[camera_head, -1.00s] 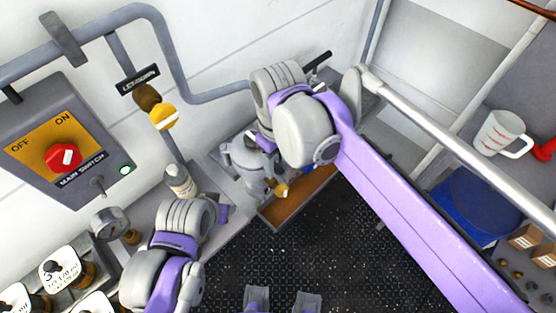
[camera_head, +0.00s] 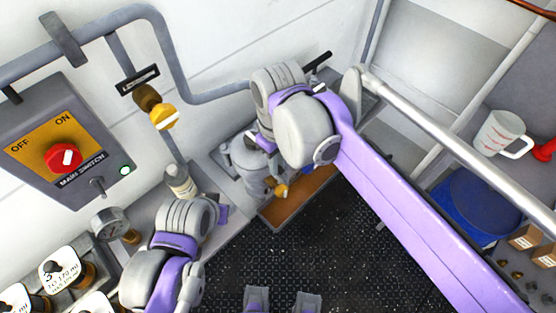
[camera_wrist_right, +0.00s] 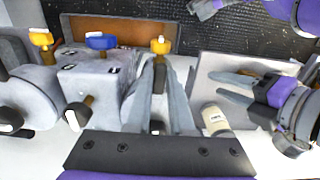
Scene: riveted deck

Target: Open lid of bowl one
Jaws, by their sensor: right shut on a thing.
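A grey vessel (camera_head: 247,163) stands by the wall in the head view, partly hidden behind my right wrist. In the right wrist view several grey vessels stand in a row, one with a blue valve handle (camera_wrist_right: 101,42) and others with yellow ones. Which is bowl one I cannot tell. My right gripper (camera_wrist_right: 160,85) has its fingers around a dark, white-tipped lid handle (camera_wrist_right: 157,127) at the vessel with the right-hand yellow valve handle (camera_wrist_right: 160,46). The lid's edge is hard to make out. My left gripper (camera_wrist_right: 222,86) is open and empty, to the right in that view.
A small labelled bottle (camera_wrist_right: 215,120) stands between my two grippers; it also shows in the head view (camera_head: 178,180). A brown tray (camera_head: 298,200) lies below the vessel. A switch box (camera_head: 62,140), pipe (camera_head: 195,97) and yellow valve (camera_head: 162,115) are on the wall.

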